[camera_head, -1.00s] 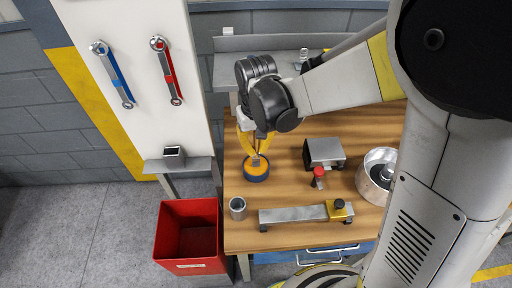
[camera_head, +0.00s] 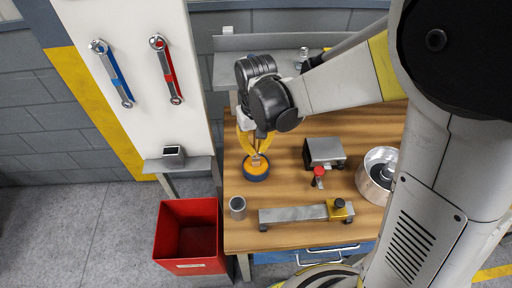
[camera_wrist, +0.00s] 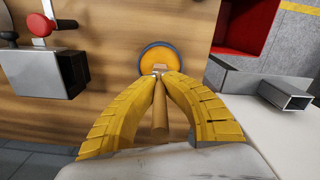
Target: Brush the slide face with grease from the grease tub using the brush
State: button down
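The grease tub (camera_head: 256,178) is a round dark-blue tub filled with orange grease, standing on the left part of the wooden bench. It also shows at the centre of the wrist view (camera_wrist: 142,66). My gripper (camera_head: 256,153) has its yellow fingers closed around the brush (camera_wrist: 160,112), whose wooden handle shows between them in the wrist view. The brush end is over the grease, but whether the bristles touch it is hard to tell. The slide (camera_head: 290,214) is a flat silver bar with a yellow block (camera_head: 340,209) at its right end, lying at the bench's front.
A grey metal cup (camera_head: 237,207) stands between the tub and the slide's left end. A grey block with a red-knobbed lever (camera_head: 324,151) and a round metal housing (camera_head: 377,175) stand to the right. A red bin (camera_head: 190,236) is on the floor at left.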

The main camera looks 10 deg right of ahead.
dwell(0.3)
jog(key=shift+r+p, duration=2.6)
jog(key=shift+r, duration=0.95)
jog(key=shift+f, duration=0.1)
